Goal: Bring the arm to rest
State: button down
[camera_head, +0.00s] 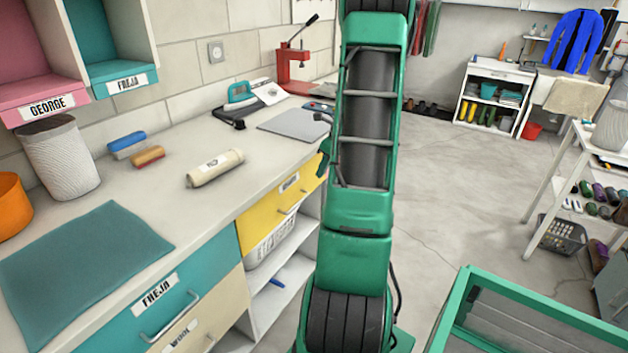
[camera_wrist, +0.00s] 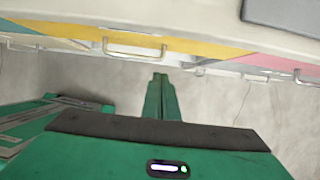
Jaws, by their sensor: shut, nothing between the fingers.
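My gripper (camera_wrist: 160,77) shows in the wrist view as two green fingers pressed together, shut and empty. It points toward the front of the workbench, with bare floor behind the fingers. The yellow drawer (camera_wrist: 85,35) with its pale handle is above and left of the fingertips in that view, apart from them. In the head view my green arm stands upright in the middle of the picture, close to the bench edge. The fingers cannot be made out clearly there.
The workbench (camera_head: 215,202) on the left carries a teal mat (camera_head: 80,268), a cream roll (camera_head: 214,168) and a grey board (camera_head: 295,124). A green-framed bin (camera_head: 540,315) is at the lower right. Open floor (camera_head: 440,200) lies right of my arm, before a white side table (camera_head: 545,190).

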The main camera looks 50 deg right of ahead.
jog(key=shift+v, duration=1)
jog(key=s+a+r+n+g, duration=0.15)
jog(key=a+r+n, duration=0.25)
jog(key=a+n, duration=0.4)
jog(key=s+a+r+n+g, duration=0.15)
jog(key=a+r+n, duration=0.3)
jog(key=a, duration=0.65)
jog(key=s+a+r+n+g, duration=0.1)
jog(key=s+a+n, duration=1.4)
jog(key=s+n, duration=0.1)
jog(key=shift+a+r, duration=0.25)
jog(key=shift+r, duration=0.15)
